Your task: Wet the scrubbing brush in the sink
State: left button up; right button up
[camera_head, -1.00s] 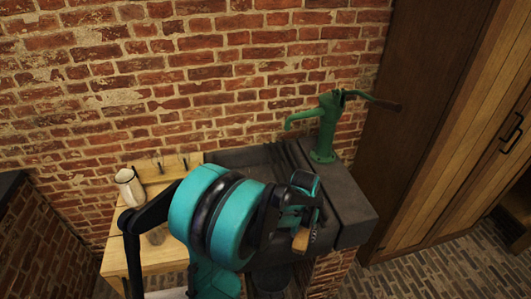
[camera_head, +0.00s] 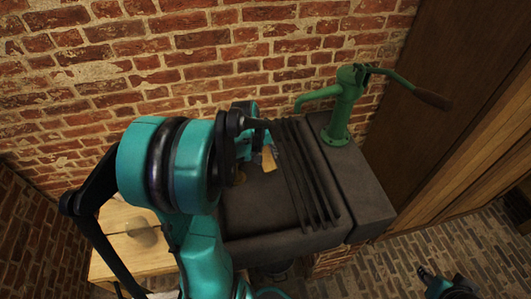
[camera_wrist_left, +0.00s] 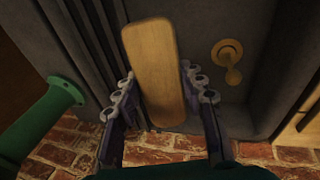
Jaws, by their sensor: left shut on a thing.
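My left gripper (camera_head: 248,130) is shut on the scrubbing brush (camera_head: 268,158), whose pale wooden body shows beside the fingers. In the left wrist view the brush (camera_wrist_left: 153,75) lies lengthwise between the two fingers (camera_wrist_left: 160,95); its bristles are hidden. The dark stone sink (camera_head: 262,205) lies under the brush, which is over the basin near the back wall. I cannot tell whether it touches the bottom. The green hand pump (camera_head: 342,110) stands right of the basin, its spout pointing left toward the gripper. At the bottom right, a teal and black part of my right gripper (camera_head: 447,284) shows.
A brass drain (camera_wrist_left: 230,62) is in the basin beside the brush. Ridged slats (camera_head: 304,170) lie between basin and pump. A wooden counter (camera_head: 125,240) adjoins the sink at left. The brick wall (camera_head: 250,50) stands close behind. Wooden doors (camera_head: 480,170) are at right.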

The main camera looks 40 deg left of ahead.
aim_at(267, 153)
pick_arm(q)
notch_tip(267, 153, down, 12)
jog(key=b, duration=0.9)
jog(key=shift+r, duration=0.15)
jog(key=shift+r+p, duration=4.25)
jog(key=shift+r, duration=1.1)
notch_tip(267, 153, up, 4)
jog(key=p, duration=0.3)
